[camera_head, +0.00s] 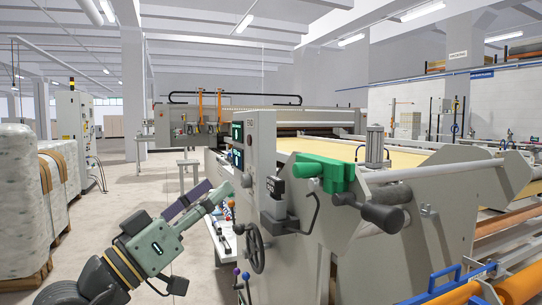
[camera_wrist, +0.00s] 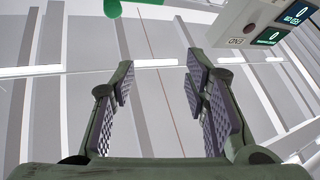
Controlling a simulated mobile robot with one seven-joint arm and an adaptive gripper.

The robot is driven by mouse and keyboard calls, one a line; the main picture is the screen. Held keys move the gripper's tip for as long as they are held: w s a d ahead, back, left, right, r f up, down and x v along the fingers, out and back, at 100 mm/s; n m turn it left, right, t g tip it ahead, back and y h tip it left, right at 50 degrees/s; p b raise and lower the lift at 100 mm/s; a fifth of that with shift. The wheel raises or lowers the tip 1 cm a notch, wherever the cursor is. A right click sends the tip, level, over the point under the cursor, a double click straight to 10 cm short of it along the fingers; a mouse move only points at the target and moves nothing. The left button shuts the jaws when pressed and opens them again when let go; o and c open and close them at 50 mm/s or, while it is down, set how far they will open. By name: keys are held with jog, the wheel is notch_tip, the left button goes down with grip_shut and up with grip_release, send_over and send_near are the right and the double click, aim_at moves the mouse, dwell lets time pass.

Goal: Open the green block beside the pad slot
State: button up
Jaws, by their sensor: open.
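The green block (camera_head: 326,173) sits high on the end of the grey machine, beside a dark grey fitting and above a dark cylindrical handle. My gripper (camera_head: 210,190) is lower and to the left of the block in the head view, pointing up and to the right, clear of it. In the wrist view my gripper (camera_wrist: 158,80) has its two padded fingers spread apart with nothing between them. A green part (camera_wrist: 112,8), likely the block, shows at the top edge of the wrist view, mostly cut off. I cannot make out the pad slot clearly.
A control box with small displays (camera_head: 238,145) stands left of the block; it shows in the wrist view (camera_wrist: 262,20). A handwheel (camera_head: 254,248) juts out below. Wrapped pallets (camera_head: 22,200) stand at far left. Open floor (camera_head: 130,190) lies between.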

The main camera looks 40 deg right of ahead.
aim_at(295, 174)
jog(key=s+d+r+m+g+p, duration=0.1)
jog(key=d+g, duration=0.1)
jog(key=d, duration=0.2)
jog(key=s+d+r+m+g+p, duration=0.1)
jog(key=s+d+g, duration=0.1)
jog(key=d, duration=0.3)
jog(key=s+d+r+m+g+p, duration=0.1)
jog(key=s+d+g+p, duration=0.1)
jog(key=d, duration=0.3)
jog(key=shift+s+d+r, duration=0.2)
jog(key=shift+r, duration=0.1)
grip_shut()
